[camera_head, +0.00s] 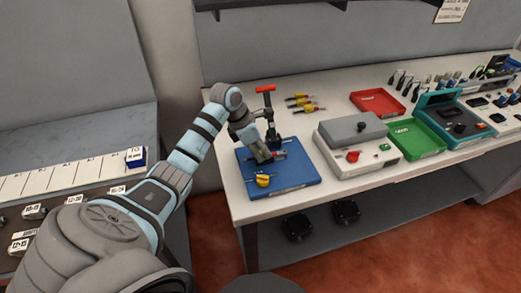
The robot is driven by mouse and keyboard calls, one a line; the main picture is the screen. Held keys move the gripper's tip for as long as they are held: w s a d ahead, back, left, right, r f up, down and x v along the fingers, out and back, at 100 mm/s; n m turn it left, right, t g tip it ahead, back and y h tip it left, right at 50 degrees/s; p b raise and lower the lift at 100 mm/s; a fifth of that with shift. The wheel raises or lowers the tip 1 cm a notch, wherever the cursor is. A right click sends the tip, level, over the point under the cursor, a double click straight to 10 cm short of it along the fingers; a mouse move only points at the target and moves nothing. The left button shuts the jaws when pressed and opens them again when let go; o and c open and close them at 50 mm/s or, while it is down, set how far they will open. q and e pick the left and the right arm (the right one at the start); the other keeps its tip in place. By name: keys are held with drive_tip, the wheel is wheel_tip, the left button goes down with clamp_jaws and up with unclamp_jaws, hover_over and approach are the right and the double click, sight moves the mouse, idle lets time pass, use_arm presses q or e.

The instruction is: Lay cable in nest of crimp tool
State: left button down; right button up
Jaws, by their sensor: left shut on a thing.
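The crimp tool (268,112) stands upright at the back of the blue mat (300,181), with a red T-shaped handle on a dark body. My left gripper (264,157) reaches down over the mat, just in front of the tool's base. It is shut on the cable, which is mostly hidden by the fingers; a small reddish piece (281,153) shows at their right. I cannot tell whether the cable touches the nest, which is hidden behind the gripper. A yellow piece with thin leads (263,180) is at the mat's front left. My right gripper is not in view.
Several yellow and red pieces (302,101) lie behind the mat. A grey box with a red knob (354,156) stands close to its right. Farther right are a red tray (377,101) and a green tray (414,136). A shelf overhangs the back.

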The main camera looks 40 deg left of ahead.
use_arm(q)
drive_tip(key=shift+f, duration=0.15)
idle(0.7)
drive_tip(key=shift+s+d+f+b, duration=0.1)
drive_tip(key=shift+s+f+b, duration=0.15)
drive_tip(key=shift+b, duration=0.1)
drive_tip(key=c, duration=1.5)
unclamp_jaws()
drive_tip(key=shift+d, duration=0.1)
drive_tip(key=shift+w, duration=0.15)
drive_tip(key=o, duration=0.5)
drive_tip(key=shift+a, duration=0.25)
drive_tip(key=shift+d+r, duration=0.1)
drive_tip(key=shift+r, duration=0.1)
